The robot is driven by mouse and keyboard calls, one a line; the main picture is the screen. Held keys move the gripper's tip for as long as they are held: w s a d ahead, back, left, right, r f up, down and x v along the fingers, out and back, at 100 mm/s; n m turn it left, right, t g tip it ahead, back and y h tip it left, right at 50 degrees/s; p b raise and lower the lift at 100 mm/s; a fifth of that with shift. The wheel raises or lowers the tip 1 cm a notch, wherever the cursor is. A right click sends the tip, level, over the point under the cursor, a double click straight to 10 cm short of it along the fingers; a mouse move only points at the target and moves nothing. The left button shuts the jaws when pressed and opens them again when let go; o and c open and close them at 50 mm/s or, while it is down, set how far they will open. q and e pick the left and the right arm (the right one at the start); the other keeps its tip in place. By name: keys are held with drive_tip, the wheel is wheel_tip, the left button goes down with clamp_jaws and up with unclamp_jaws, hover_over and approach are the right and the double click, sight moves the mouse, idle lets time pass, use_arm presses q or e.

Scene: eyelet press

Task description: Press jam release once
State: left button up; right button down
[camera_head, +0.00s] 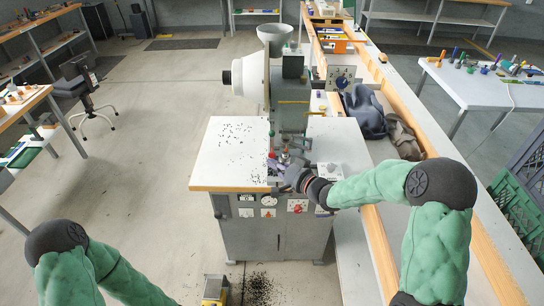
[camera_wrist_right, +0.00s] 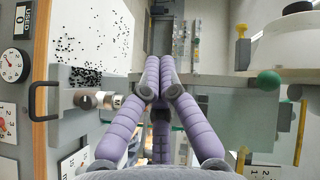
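The eyelet press (camera_head: 290,100) stands on a grey cabinet, with a hopper on top and a white round housing at its left. My right gripper (camera_head: 290,174) is at the front of the press, low over the work surface. In the right wrist view its purple fingers (camera_wrist_right: 160,75) come together at the tips with nothing visible between them. A green ball knob (camera_wrist_right: 269,81) lies to the right of the fingers, and a metal cylinder with a black ring (camera_wrist_right: 88,99) to the left. No readable label shows which control is the jam release. My left gripper is out of view.
Small black eyelets (camera_head: 233,132) are scattered over the left of the press table (camera_head: 205,165), with more on the floor. A wood-edged bench with dark cloth (camera_head: 365,110) runs along the right. A yellow pedal (camera_head: 214,290) sits below.

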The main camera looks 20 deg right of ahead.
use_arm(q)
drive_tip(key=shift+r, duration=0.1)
use_arm(e)
drive_tip(key=s, duration=0.2)
drive_tip(key=s+a, duration=0.1)
drive_tip(key=s, duration=0.2)
drive_tip(key=shift+a, duration=0.2)
drive_tip(key=shift+f, duration=0.1)
idle(0.6)
drive_tip(key=s+a+f+g+h+b, duration=0.1)
drive_tip(key=s+a+f+g+h, duration=0.2)
drive_tip(key=f, duration=0.9)
drive_tip(key=s+f+g+b, duration=0.1)
drive_tip(key=s+f+g, duration=0.3)
drive_tip(key=f, duration=0.8)
use_arm(q)
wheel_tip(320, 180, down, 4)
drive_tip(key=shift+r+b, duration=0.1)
drive_tip(key=shift+b, duration=0.75)
use_arm(e)
drive_tip(key=s+a+f+n+g, duration=0.2)
drive_tip(key=s+f, duration=0.5)
drive_tip(key=s, duration=0.4)
drive_tip(key=s+a+f+n+g+h, duration=0.1)
drive_tip(key=s+f+g, duration=0.4)
drive_tip(key=s, duration=0.6)
wheel_tip(320, 180, down, 3)
drive_tip(key=shift+a+r+n, duration=0.2)
drive_tip(key=shift+a+n, duration=0.2)
drive_tip(key=shift+a, duration=0.4)
